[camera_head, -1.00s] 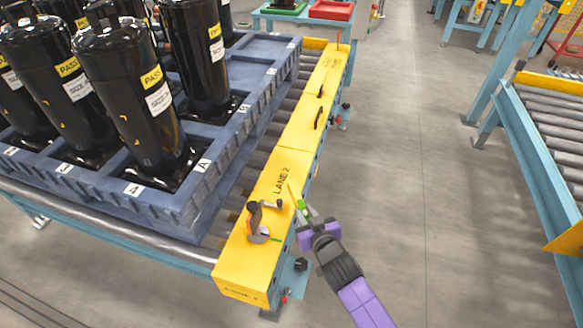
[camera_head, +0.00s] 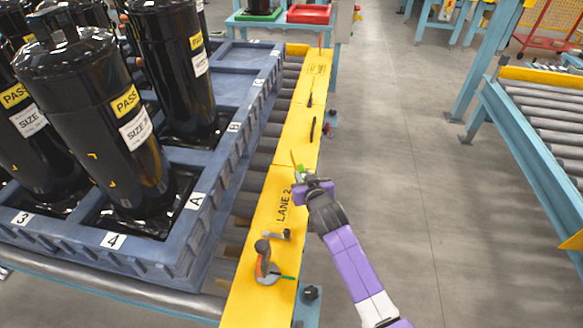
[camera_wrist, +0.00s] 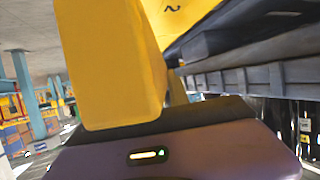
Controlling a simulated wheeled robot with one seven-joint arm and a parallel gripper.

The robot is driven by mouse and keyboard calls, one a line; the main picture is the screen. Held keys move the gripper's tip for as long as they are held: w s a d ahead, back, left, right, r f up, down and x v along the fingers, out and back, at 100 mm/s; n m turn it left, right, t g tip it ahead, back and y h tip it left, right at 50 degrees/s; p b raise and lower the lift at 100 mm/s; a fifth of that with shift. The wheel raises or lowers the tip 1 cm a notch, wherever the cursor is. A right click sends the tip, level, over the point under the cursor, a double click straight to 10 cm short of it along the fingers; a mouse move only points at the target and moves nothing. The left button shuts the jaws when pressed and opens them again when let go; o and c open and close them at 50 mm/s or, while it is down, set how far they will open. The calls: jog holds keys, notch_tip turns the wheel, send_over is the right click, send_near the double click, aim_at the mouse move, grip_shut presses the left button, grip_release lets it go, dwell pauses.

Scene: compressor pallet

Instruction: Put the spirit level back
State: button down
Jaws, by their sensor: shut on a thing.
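My gripper (camera_head: 302,177) is over the yellow beam marked LANE 2 (camera_head: 277,222), near the joint between its two sections. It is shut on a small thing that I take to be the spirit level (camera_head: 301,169). A bright green bit and a thin yellow strip show at the fingertips. The level is mostly hidden by the purple gripper. In the wrist view a yellow slab rises close to the lens; I cannot tell whether it is a finger or the level. I cannot tell whether the held thing touches the beam.
An orange and grey tool (camera_head: 265,264) and a small grey-handled tool (camera_head: 276,235) lie on the near beam. Dark slim tools (camera_head: 313,129) lie farther along. Left is a blue pallet (camera_head: 190,235) with tall black compressors (camera_head: 95,125).

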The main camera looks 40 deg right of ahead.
jog(key=shift+w+f, duration=0.2)
jog(key=shift+f, duration=0.05)
notch_tip(320, 180, down, 6)
jog(key=b, duration=0.6)
jog(key=shift+f, duration=0.15)
jog(key=shift+f+b, duration=0.5)
jog(key=shift+f, duration=0.1)
jog(key=c, duration=1.2)
grip_release()
jog(key=shift+o, duration=0.2)
jog(key=shift+s, duration=0.15)
jog(key=p+v, duration=0.1)
jog(key=v, duration=0.6)
jog(key=shift+s+a+r+p, duration=0.2)
jog(key=shift+p, duration=0.15)
